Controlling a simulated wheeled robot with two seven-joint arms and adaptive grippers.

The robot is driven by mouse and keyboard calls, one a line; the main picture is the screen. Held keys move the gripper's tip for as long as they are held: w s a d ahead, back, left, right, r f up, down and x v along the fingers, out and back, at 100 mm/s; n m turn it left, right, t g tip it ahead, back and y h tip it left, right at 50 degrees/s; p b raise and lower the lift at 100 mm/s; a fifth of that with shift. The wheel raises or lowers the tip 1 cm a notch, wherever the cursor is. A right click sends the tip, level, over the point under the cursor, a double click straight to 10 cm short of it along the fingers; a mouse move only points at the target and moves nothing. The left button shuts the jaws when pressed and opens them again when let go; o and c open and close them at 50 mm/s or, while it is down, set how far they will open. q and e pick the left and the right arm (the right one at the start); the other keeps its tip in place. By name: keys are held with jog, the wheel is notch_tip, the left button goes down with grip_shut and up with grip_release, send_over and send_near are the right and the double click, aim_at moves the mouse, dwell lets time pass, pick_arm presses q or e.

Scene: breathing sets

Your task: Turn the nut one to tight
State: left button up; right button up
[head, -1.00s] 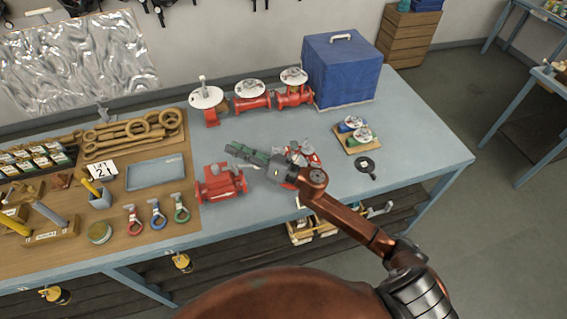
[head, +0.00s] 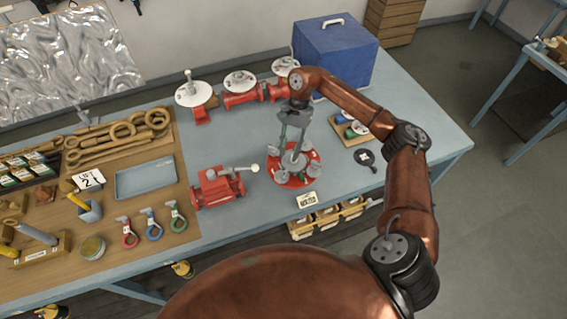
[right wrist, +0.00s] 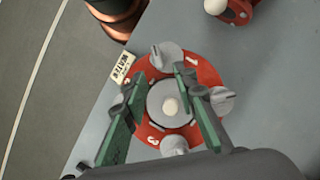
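The red round flange (head: 287,181) lies on the bench near its front edge. In the right wrist view the flange (right wrist: 208,75) carries a grey centre hub with a pale knob (right wrist: 170,106) and grey winged nuts around it. One nut (right wrist: 166,56) is at the upper left, one (right wrist: 222,100) at the right, one (right wrist: 174,146) at the bottom. A white 1 shows on the upper right rim; which nut it marks I cannot tell. My right gripper (head: 291,148) points down over the flange, open and empty, its fingers (right wrist: 160,75) either side of the hub. My left gripper is out of view.
A red valve body (head: 217,187) with a grey lever stands left of the flange. Red valves (head: 242,97) and a blue box (head: 335,55) stand behind. A small tag (head: 307,199) is at the front edge. A black round-headed tool (head: 365,158) lies right.

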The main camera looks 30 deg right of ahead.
aim_at(285, 172)
jog(key=shift+s+a+f+p, duration=0.3)
jog(key=shift+s+f, duration=0.2)
jog(key=shift+s+a+f+p, duration=0.25)
jog(key=shift+s+a+f, duration=0.05)
jog(key=shift+s+f, duration=0.15)
jog(key=f, duration=0.1)
jog(key=a+f+p, duration=0.1)
jog(key=f, duration=0.1)
jog(key=shift+a+f, duration=0.1)
jog(key=shift+f, duration=0.1)
jog(key=shift+s+f, duration=0.1)
jog(key=shift+f, duration=0.2)
jog(key=shift+s, duration=0.15)
jog(key=shift+s+f, duration=0.1)
jog(key=shift+c, duration=0.2)
jog(key=c, duration=0.5)
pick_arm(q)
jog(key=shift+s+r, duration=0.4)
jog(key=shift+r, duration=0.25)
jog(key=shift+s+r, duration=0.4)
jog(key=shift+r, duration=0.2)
pick_arm(e)
grip_shut()
